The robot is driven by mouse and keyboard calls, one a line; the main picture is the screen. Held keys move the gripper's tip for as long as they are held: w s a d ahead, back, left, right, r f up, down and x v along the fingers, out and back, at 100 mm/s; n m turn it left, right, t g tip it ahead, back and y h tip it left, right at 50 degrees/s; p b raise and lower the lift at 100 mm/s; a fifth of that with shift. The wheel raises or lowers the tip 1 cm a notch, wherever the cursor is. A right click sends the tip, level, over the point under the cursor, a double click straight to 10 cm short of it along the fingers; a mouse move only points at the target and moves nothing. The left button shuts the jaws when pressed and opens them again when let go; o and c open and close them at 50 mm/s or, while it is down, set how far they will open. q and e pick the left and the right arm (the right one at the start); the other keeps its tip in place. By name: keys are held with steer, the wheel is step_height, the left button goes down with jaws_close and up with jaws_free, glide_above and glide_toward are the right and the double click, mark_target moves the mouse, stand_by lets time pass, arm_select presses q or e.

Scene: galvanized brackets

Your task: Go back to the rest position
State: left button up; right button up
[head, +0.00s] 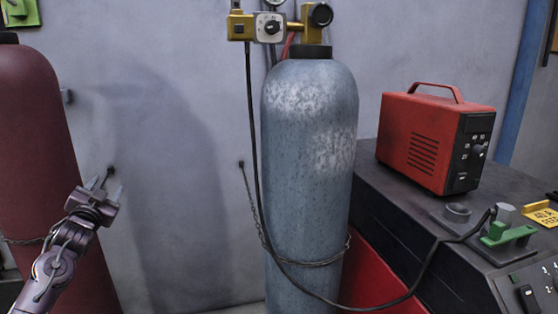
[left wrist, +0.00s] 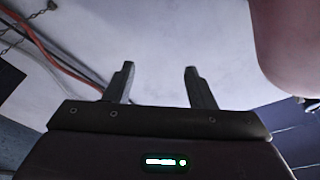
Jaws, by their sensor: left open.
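My left gripper (head: 106,180) is raised at the lower left of the head view, in front of the dark red cylinder's right edge. In the left wrist view its two fingers (left wrist: 160,85) stand apart with nothing between them. A pale wall surface shows behind them. My right gripper is in neither view.
A dark red cylinder (head: 35,130) stands at left, close to my left arm. A blue-grey cylinder (head: 308,180) with a brass regulator (head: 270,25) is chained at centre. A red box unit (head: 430,140) sits on a dark cabinet (head: 385,190) at right. A black hose (head: 375,307) hangs between.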

arm_select(q)
steer(key=s+d+f+g, duration=0.2)
steer(key=s+f, duration=0.1)
steer(key=f, duration=1)
steer(key=s+d+f+n+g+h, duration=0.1)
steer(key=s+f+g, duration=0.2)
steer(key=f, duration=1.1)
steer(key=s+d+f+g, duration=0.2)
steer(key=f, duration=1.1)
steer(key=s+d+f+g+h, duration=0.1)
steer(key=s+d+f+g, duration=0.15)
steer(key=s+f, duration=0.65)
steer(key=s+d+f+g, duration=0.2)
steer(key=s+d+f, duration=0.2)
steer(key=s+f, duration=0.45)
steer(key=s+d+f+g, duration=0.2)
steer(key=s+d+f, duration=0.3)
steer(key=s, duration=0.7)
steer(key=s+d+f+n+g+h, duration=0.1)
steer(key=s+d+f, duration=0.3)
steer(key=s+f, duration=0.4)
steer(key=s+d+f+g+h, duration=0.1)
steer(key=s+d+f+g, duration=0.3)
steer(key=s, duration=1.3)
step_height(320, 180, down, 2)
steer(key=shift+s+d+f+n, duration=0.2)
steer(key=shift+s+d+n, duration=0.1)
steer(key=shift+d, duration=0.5)
